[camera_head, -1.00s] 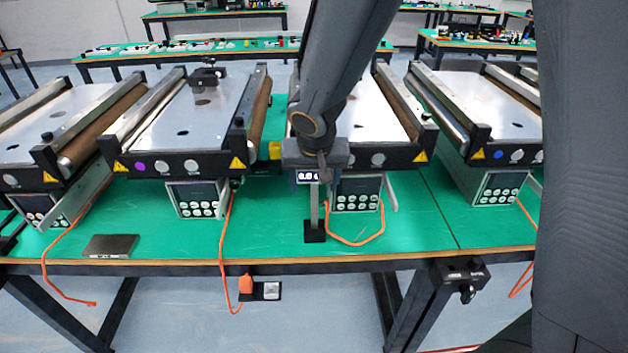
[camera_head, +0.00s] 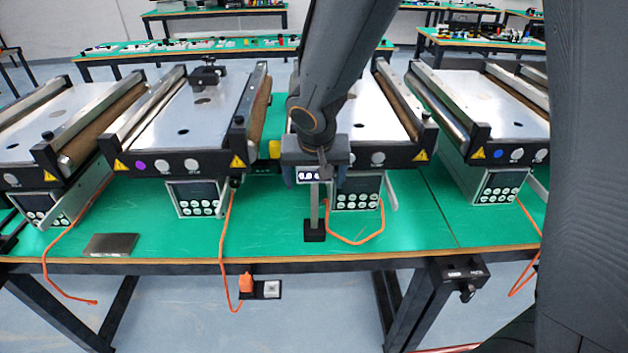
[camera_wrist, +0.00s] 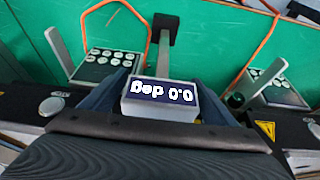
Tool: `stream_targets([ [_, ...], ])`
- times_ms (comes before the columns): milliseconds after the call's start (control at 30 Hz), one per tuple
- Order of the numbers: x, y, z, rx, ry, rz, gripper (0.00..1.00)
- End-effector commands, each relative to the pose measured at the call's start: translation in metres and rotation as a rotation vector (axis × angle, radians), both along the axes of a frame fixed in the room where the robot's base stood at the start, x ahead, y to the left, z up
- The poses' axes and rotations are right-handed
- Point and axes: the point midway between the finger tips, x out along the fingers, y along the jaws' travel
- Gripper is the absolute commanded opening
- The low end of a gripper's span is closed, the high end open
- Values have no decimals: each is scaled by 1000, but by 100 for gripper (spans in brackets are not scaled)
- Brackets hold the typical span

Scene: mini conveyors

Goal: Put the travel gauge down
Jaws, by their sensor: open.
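The travel gauge has a small white box with a dark display (camera_head: 309,175), a thin metal stem (camera_head: 314,205) and a square black foot (camera_head: 314,232). It stands upright, its foot on the green bench top in front of the second conveyor from the right. In the wrist view the display box (camera_wrist: 160,99) reads 0.0 deg, upside down. My gripper (camera_wrist: 161,84) is open, with one dark finger on each side of the box. In the head view my gripper (camera_head: 318,165) is right at the gauge's top and partly hides it. Whether a finger touches the box cannot be told.
Several mini conveyors (camera_head: 200,105) with keypad boxes (camera_head: 197,198) stand along the bench (camera_head: 180,235). An orange cable (camera_head: 356,240) loops just right of the foot. A flat grey plate (camera_head: 111,244) lies at the left. The bench's front edge is close to the foot.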

Motion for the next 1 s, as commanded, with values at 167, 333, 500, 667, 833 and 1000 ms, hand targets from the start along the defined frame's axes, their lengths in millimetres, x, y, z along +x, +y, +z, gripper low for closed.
stream_targets([
  [167, -11, 1, 31, 3, -6, 0, 81],
  [333, -23, 2, 58, 4, -5, 2, 81],
  [500, -33, 2, 81, 2, -4, 2, 81],
  [667, -39, 2, 97, 1, -3, 3, 81],
  [833, -43, 2, 103, 1, -1, 3, 81],
  [1000, -43, 2, 104, 0, 0, 2, 81],
])
